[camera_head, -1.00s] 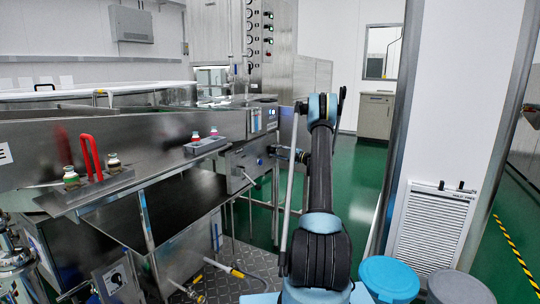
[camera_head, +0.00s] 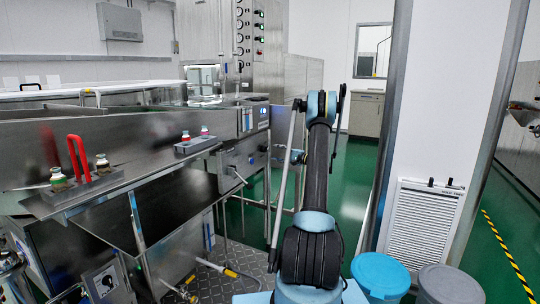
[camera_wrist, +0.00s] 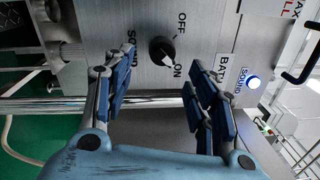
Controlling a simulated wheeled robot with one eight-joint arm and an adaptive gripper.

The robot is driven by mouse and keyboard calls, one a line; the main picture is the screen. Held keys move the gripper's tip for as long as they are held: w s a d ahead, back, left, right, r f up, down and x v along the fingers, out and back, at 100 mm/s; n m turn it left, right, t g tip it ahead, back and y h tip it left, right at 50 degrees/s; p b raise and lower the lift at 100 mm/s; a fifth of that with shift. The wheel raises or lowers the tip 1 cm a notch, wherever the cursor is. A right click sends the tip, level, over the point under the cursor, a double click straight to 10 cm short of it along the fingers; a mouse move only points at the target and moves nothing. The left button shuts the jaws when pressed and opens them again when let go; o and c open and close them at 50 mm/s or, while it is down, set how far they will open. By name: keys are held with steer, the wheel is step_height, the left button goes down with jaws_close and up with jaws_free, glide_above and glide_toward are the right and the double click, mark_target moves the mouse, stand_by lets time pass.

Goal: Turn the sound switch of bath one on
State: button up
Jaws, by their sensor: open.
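In the wrist view, the sound switch is a round black knob (camera_wrist: 161,49) with a white pointer on a steel panel (camera_wrist: 215,40). The pointer is at the side of the ON label (camera_wrist: 178,77), away from the OFF label. A SOUND label stands beside the knob. A round lamp (camera_wrist: 253,82) beside a BATH SOUND label glows blue-white. The bath number is hard to read. My gripper (camera_wrist: 158,78) is open and empty, with its blue-padded fingers apart and the knob showing beyond the gap. In the head view, the panel (camera_head: 232,172) is on the washer's end, left of my arm.
A steel shelf (camera_head: 110,190) along the washer's front holds small bottles in racks and red handles (camera_head: 79,160). A white pillar (camera_head: 445,110) stands right of my arm. Blue (camera_head: 381,274) and grey (camera_head: 449,284) lidded bins stand near the front. Green floor is clear behind.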

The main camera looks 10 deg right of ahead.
steer(key=shift+v, duration=2.8)
steer(key=s+a+r+n+g+h, duration=0.2)
steer(key=s+a+r+g+h, duration=0.15)
steer(key=s+a+r, duration=0.75)
steer(key=s+a+n+g+h, duration=0.1)
steer(key=s+a, duration=0.3)
steer(key=s, duration=0.4)
steer(key=s+a+n+g+h, duration=0.2)
steer(key=s+a, duration=0.2)
steer(key=s, duration=0.4)
steer(key=s+f+n+g+h, duration=0.1)
steer(key=s+f+h, duration=0.1)
steer(key=s, duration=0.9)
steer(key=s+f+n+g+h, duration=0.1)
steer(key=s+f+h, duration=0.1)
steer(key=s, duration=0.9)
steer(key=s+d+f+n+h, duration=0.1)
steer(key=s+d+f+h, duration=0.1)
steer(key=s+f, duration=0.3)
steer(key=s+d+f+n+h, duration=0.1)
steer(key=s+d+f, duration=0.3)
steer(key=s, duration=0.7)
steer(key=shift+s+f+n+h, duration=0.2)
steer(key=shift+f+n+h, duration=0.2)
steer(key=shift+h, duration=0.45)
